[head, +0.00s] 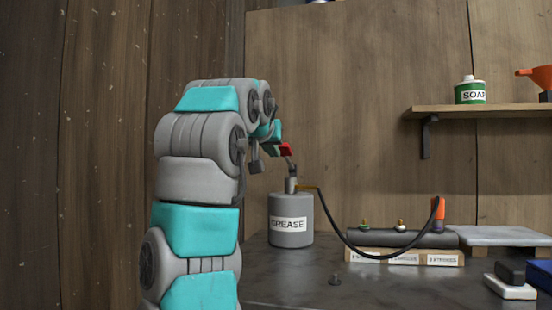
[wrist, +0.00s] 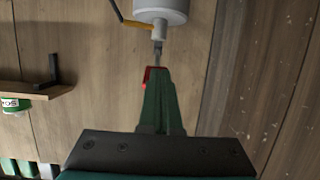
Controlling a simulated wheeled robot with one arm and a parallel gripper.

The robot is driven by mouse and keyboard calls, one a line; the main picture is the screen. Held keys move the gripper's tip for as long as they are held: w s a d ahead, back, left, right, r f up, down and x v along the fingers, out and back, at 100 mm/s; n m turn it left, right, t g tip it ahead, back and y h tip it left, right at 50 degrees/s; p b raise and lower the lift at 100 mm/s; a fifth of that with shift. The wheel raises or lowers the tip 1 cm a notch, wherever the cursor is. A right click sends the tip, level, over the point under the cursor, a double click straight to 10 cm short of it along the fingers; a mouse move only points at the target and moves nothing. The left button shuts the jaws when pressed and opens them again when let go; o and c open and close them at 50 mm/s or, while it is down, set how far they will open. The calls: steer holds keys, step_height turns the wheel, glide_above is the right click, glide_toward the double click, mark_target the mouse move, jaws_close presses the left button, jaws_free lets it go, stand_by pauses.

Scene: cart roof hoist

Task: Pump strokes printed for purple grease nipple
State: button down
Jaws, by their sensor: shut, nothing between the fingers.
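The grey grease pot (head: 290,219) stands on the bench, with its pump lever's red grip (head: 286,150) above it. My gripper (head: 274,145) is at that grip; in the wrist view my fingers (wrist: 160,72) are shut, with the red grip (wrist: 148,74) showing beside their tips. I cannot tell whether they touch. A black hose runs from the pot to an orange nozzle (head: 438,208) at the right of a dark bar (head: 425,240). Two nipples show on the bar, one greenish (head: 365,226) and one yellowish (head: 401,226). No purple nipple is discernible. The rightmost label (head: 442,259) appears to read "3 STROKES"; the others are partly covered or illegible.
A grey slab (head: 505,235) lies right of the bar. A dark-and-white block (head: 510,285) lies at the front right, and a small dark knob (head: 335,279) at the front. A shelf (head: 480,110) holds a soap tin (head: 470,91) and an orange funnel (head: 540,75).

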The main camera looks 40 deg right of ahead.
steer(key=shift+f+v, duration=0.2)
steer(key=shift+v, duration=1.05)
steer(key=shift+f+v, duration=0.2)
steer(key=shift+v, duration=1.1)
steer(key=shift+s+r, duration=0.1)
